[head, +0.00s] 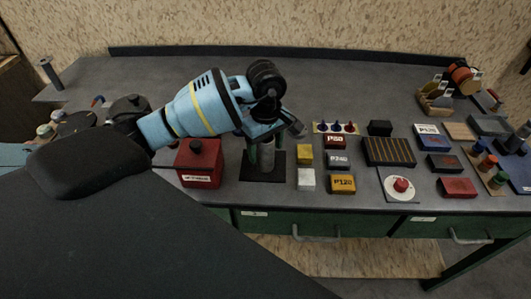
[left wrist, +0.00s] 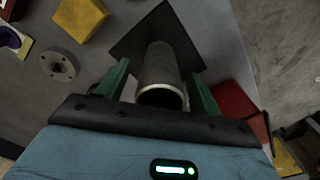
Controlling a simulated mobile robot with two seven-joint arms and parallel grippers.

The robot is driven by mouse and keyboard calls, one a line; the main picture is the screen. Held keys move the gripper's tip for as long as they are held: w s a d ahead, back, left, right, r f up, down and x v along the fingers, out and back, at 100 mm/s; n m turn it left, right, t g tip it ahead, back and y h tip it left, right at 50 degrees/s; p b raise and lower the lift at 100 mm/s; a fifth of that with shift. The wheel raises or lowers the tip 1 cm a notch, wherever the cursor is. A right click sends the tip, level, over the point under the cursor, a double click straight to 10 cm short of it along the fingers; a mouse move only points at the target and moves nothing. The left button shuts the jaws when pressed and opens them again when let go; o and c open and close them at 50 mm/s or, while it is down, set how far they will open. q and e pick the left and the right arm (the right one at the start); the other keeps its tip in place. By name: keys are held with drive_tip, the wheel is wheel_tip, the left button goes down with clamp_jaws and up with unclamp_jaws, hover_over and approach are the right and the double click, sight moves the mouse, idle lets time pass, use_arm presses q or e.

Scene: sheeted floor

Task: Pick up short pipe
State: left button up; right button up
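The short pipe, a grey metal tube (head: 267,158), stands upright on a black square plate (head: 277,178) on the bench. In the left wrist view the pipe (left wrist: 160,70) shows its open end facing the camera, with the dark plate (left wrist: 190,45) beyond it. My left gripper (head: 262,150) points down over the pipe. In the left wrist view its green fingers (left wrist: 160,90) are apart, one on each side of the pipe. A gap shows on the left side; contact on the right side is unclear. My right gripper is not in view.
A red box (head: 200,163) stands just left of the plate. The back of the grey bench (head: 330,85) is clear.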

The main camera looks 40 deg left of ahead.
use_arm(q)
drive_tip(key=c, duration=1.2)
drive_tip(key=shift+c, duration=0.2)
drive_tip(key=shift+r, duration=0.1)
wheel_tip(320, 180, up, 10)
